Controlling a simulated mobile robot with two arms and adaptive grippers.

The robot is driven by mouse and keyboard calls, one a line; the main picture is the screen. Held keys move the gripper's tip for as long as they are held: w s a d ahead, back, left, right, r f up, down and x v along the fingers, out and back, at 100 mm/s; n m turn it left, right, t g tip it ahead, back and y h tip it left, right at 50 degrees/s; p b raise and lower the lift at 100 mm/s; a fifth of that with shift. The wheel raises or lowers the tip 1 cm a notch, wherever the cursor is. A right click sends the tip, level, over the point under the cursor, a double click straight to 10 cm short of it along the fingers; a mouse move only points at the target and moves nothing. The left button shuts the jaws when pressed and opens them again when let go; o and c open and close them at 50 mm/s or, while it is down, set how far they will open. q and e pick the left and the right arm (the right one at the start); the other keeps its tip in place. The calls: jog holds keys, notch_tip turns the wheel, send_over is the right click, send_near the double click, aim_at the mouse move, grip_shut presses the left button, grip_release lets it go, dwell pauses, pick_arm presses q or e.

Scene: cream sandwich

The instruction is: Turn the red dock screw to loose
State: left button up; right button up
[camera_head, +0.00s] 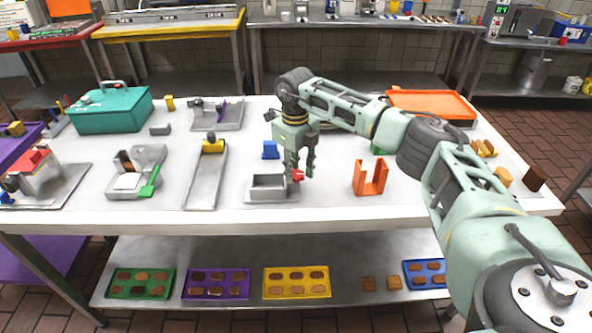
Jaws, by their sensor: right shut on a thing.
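The red dock screw (297,176) is a small red knob at the right end of a grey metal dock (268,189) on the white table. The dock has a box-shaped part and a flat base plate. My right gripper (300,171) points down over the dock's right end, with its fingers at the red screw, and it is shut on the screw. The fingers hide part of the screw. How far the screw is turned cannot be seen. My left gripper is not in view.
A blue block (270,149) stands just behind the dock. An orange U-shaped holder (370,177) stands to its right. A grey track with a yellow piece (207,172) lies to its left. The table front (330,212) is clear.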

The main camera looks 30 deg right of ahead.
jog(key=n, duration=0.4)
jog(key=shift+a+n+b, duration=0.2)
jog(key=shift+n+b, duration=0.1)
jog(key=shift+b, duration=0.1)
jog(key=n, duration=0.3)
jog(key=shift+s+n, duration=0.1)
jog(key=shift+n, duration=0.3)
jog(key=n, duration=0.2)
jog(key=n+b, duration=0.1)
jog(key=n, duration=0.1)
jog(key=shift+s+d+f, duration=0.1)
jog(key=shift+s+d, duration=0.05)
jog(key=shift+d+n, duration=0.1)
jog(key=shift+n, duration=1.4)
jog(key=shift+s+f, duration=0.1)
jog(key=o, duration=0.8)
jog(key=shift+o, duration=1.2)
jog(key=shift+s, duration=0.1)
jog(key=shift+d, duration=0.1)
